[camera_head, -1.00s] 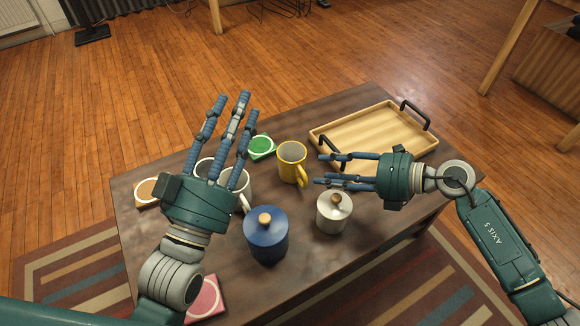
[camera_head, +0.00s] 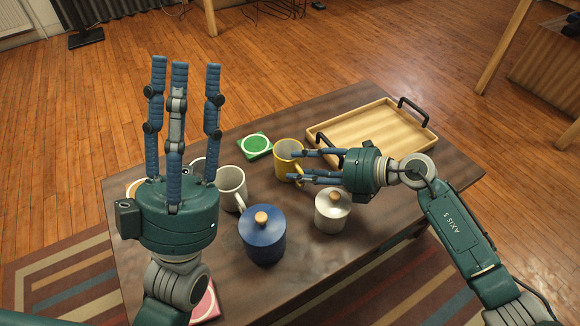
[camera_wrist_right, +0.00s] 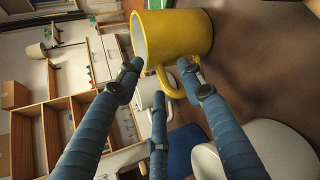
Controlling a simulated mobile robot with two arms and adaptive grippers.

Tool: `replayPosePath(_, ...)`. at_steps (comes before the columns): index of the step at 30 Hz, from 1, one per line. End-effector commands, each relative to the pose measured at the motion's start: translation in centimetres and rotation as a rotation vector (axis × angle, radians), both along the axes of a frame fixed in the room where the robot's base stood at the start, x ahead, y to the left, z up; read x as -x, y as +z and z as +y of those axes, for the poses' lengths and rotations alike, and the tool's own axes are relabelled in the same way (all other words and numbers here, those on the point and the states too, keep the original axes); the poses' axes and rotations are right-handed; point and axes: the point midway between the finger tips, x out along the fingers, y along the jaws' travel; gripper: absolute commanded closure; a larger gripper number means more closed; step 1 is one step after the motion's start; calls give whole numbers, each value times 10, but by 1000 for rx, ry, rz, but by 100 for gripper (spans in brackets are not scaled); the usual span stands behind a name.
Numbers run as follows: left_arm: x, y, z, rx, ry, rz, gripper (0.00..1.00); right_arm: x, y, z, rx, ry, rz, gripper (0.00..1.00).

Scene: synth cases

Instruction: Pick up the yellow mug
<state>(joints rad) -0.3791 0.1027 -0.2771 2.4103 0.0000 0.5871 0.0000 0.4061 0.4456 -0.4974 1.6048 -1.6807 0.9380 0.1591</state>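The yellow mug (camera_head: 285,163) stands upright on the dark table, its handle toward my right gripper. My right gripper (camera_head: 293,166) is open, with its fingers reaching from the right to the mug's handle side. In the right wrist view the mug (camera_wrist_right: 185,32) is just beyond the spread fingertips, and the handle lies between the fingers. Whether any finger touches the mug I cannot tell. My left gripper (camera_head: 184,64) is open and empty, fingers pointing up, over the table's left side.
A wooden tray (camera_head: 370,140) with black handles lies right of the mug. A white lidded jar (camera_head: 331,213) and a blue lidded jar (camera_head: 263,242) stand in front. A white mug (camera_head: 232,188) stands left, another partly hidden behind my left gripper. A green coaster (camera_head: 255,145) lies behind.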

Motion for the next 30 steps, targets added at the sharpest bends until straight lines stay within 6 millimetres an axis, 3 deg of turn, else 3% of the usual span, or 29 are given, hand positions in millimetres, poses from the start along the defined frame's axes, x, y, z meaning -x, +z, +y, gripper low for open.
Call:
replayPosePath(7,2,1,0,3,-1,-8,60,-1,0,1,1,0,0,62)
replayPosePath(13,1,1,0,2,0,-7,60,0,-1,1,1,0,1,100)
replayPosePath(30,-6,-1,-1,-8,1,27,60,1,3,1,4,2,3,100)
